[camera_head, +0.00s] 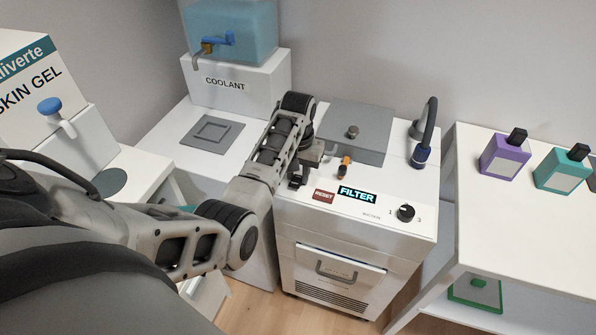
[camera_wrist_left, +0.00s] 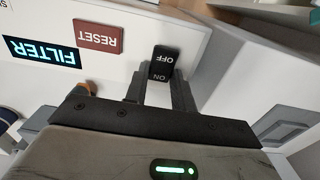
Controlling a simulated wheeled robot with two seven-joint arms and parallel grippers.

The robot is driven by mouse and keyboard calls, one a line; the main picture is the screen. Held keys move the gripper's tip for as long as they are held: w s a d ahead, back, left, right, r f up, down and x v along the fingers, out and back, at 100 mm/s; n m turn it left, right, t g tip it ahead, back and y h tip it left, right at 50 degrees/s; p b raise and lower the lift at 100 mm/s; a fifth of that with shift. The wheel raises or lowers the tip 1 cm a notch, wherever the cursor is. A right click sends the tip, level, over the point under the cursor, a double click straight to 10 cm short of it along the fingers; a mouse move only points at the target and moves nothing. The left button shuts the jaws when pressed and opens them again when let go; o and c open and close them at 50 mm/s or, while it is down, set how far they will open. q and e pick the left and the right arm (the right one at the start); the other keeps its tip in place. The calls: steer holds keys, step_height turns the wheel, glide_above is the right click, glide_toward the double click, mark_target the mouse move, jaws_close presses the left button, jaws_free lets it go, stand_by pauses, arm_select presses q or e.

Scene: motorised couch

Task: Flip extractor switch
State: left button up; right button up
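The extractor is a white cabinet (camera_head: 425,205) with a lit FILTER display (camera_head: 357,195) and a red RESET button (camera_head: 324,196) on its top. In the left wrist view, a black rocker switch (camera_wrist_left: 164,61) marked ON and OFF sits on the white surface near the RESET button (camera_wrist_left: 98,37) and FILTER display (camera_wrist_left: 42,52). Contact is unclear. My right gripper is not in view.
An orange-and-black knob (camera_head: 345,167), a grey lid (camera_head: 355,132), a rotary dial (camera_head: 406,212) and a hose (camera_head: 428,130) are on the cabinet. A coolant tank (camera_head: 240,30) stands behind left.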

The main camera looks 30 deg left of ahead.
arm_select(q)
steer(key=t, duration=0.1)
steer(key=s+t, duration=0.1)
steer(key=t, duration=0.1)
steer(key=shift+y, duration=0.4)
steer(key=shift+s+d+r+t, duration=0.1)
steer(key=shift+s+t, duration=0.05)
steer(key=shift+t, duration=0.75)
steer(key=o, duration=1)
steer(key=v, duration=1.6)
steer(key=shift+d, duration=0.25)
